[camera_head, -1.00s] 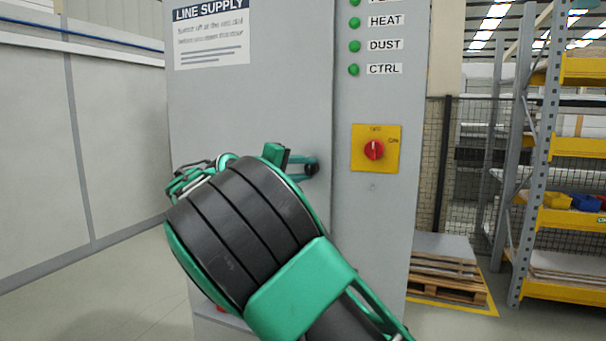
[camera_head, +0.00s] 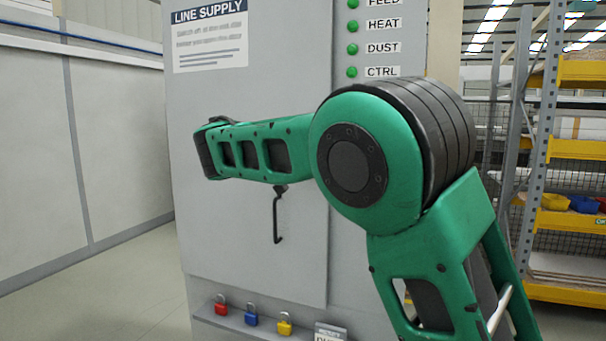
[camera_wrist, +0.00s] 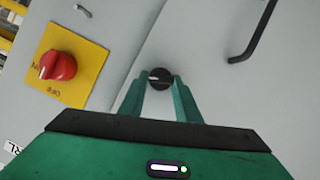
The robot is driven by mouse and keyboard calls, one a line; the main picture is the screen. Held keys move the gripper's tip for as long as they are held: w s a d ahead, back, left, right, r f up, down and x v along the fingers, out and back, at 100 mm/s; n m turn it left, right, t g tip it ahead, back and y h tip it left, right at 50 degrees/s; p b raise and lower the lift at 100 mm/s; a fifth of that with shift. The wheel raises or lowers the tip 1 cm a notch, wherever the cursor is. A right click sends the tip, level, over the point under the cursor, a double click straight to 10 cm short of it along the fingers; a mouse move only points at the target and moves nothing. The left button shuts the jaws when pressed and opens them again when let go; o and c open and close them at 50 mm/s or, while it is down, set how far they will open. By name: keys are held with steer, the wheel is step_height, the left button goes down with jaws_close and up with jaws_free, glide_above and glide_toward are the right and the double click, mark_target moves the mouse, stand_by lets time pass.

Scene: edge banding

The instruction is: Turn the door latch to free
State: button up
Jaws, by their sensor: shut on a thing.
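The door latch (camera_wrist: 159,76) is a small round black knob with a pale mark, on the grey cabinet door in the wrist view. My gripper (camera_wrist: 158,84) has its two green fingers shut on the latch, one on each side. The pale mark points to the left in this tilted view. In the head view my arm's large joint and green link hide the latch and the gripper. I cannot tell from the head view how the latch is turned.
A red rotary switch (camera_wrist: 58,66) on a yellow plate (camera_wrist: 78,62) is beside the latch. A black hooked handle (camera_head: 277,215) hangs on the door. Red (camera_head: 221,305), blue (camera_head: 251,314) and yellow (camera_head: 285,323) padlocks sit on a ledge below. Shelving (camera_head: 540,150) stands at right.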

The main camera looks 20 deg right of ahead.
steer(key=shift+s+d+f+m+t+y, duration=0.1)
steer(key=shift+m+t+y, duration=0.1)
steer(key=shift+m+y, duration=0.35)
steer(key=shift+f+m+t+y, duration=0.1)
steer(key=shift+m+t+y, duration=0.2)
steer(key=shift+m, duration=0.35)
steer(key=o, duration=1)
steer(key=shift+r, duration=0.1)
steer(key=v, duration=1)
steer(key=shift+s+a+r, duration=0.1)
steer(key=shift+s+a, duration=0.1)
